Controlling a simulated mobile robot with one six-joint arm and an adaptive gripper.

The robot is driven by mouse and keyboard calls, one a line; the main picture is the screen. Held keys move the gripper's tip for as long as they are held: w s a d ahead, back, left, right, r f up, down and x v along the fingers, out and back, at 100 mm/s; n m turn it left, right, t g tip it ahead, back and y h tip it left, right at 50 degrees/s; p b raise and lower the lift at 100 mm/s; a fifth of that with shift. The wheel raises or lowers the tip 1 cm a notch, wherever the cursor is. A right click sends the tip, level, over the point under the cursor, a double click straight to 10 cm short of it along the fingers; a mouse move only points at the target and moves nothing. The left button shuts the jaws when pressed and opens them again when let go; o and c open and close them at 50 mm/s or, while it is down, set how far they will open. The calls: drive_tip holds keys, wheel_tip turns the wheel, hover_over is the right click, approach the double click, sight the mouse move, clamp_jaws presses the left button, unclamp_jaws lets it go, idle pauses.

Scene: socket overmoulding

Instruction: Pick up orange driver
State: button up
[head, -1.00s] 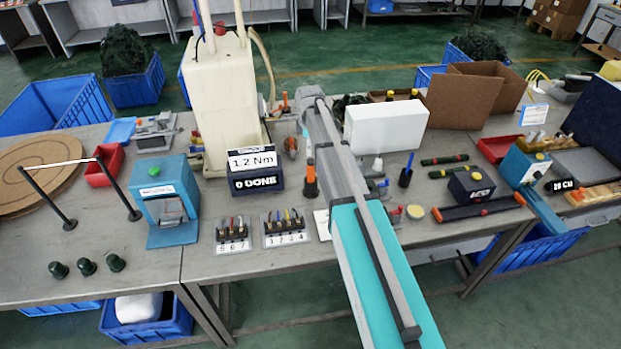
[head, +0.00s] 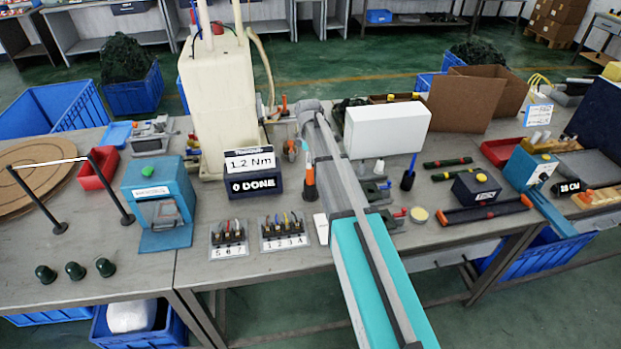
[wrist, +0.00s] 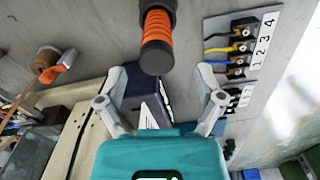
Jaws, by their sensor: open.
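The orange driver (head: 309,183) stands upright on the bench, with a black and orange handle, just right of the 1.2 Nm display. In the wrist view the driver (wrist: 157,32) comes in from the top centre, its black end pointing at the space between the fingers. My gripper (wrist: 159,75) is open and empty, one finger on each side of that line. The driver's handle end is close to the fingertips, not clasped. In the head view my arm hides most of the gripper, which is above and behind the driver.
The black display box (head: 254,184) is close by. Numbered terminal blocks (head: 285,235) lie in front. A white box (head: 388,130) stands right of my arm. A teal press (head: 158,205) is at left. A black holder with a blue pen (head: 408,178) stands at right.

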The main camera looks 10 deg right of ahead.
sight(310, 179)
drive_tip(key=shift+f, duration=0.15)
drive_tip(key=shift+w+d+f+b, duration=0.1)
drive_tip(key=shift+d+f+b, duration=0.05)
drive_tip(key=shift+f+b, duration=1.15)
drive_tip(key=shift+d+f+b, duration=0.1)
drive_tip(key=shift+f+b, duration=1.05)
drive_tip(key=shift+b, duration=0.2)
clamp_jaws()
